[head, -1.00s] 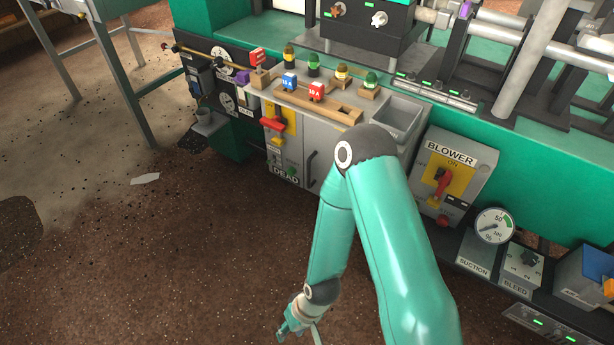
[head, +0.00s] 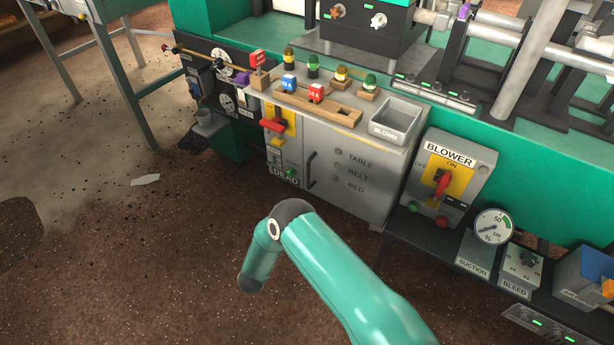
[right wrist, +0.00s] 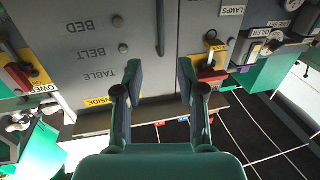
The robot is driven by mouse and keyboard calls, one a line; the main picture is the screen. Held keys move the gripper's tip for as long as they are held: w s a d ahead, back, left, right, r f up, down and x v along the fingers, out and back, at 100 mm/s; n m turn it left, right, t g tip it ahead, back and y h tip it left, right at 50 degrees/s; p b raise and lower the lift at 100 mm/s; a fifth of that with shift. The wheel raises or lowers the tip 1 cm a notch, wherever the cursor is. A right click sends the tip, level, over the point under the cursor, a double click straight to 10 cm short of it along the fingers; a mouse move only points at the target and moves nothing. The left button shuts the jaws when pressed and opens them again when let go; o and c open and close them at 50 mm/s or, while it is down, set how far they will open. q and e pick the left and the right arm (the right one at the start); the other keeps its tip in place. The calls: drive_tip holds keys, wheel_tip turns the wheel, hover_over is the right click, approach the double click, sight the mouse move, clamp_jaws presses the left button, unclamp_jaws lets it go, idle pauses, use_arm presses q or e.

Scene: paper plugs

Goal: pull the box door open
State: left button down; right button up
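The grey box door (head: 349,186), lettered TABLE, BELT and BED, looks shut. Its dark vertical handle (head: 310,169) is near the door's left edge. In the right wrist view the door (right wrist: 85,50) appears upside down, and the handle (right wrist: 161,32) shows beyond the fingertips, in line with the gap between them. My right gripper (right wrist: 160,70) is open with nothing between its fingers and apart from the handle. In the head view my right arm shows below the box, but its gripper does not. My left gripper is in neither view.
Left of the door is a panel with a red switch (head: 271,125) and a DEAD label. A wooden rack (head: 345,113) with coloured plugs and a grey BLOWN tray (head: 396,120) sit on top. The BLOWER box (head: 452,180) stands right. Floor before the door is open.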

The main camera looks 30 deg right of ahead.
sight(309, 176)
drive_tip(key=b+x, duration=0.2)
drive_tip(key=x, duration=1.4)
drive_tip(key=shift+w+d, duration=0.1)
drive_tip(key=shift+d, duration=0.2)
clamp_jaws()
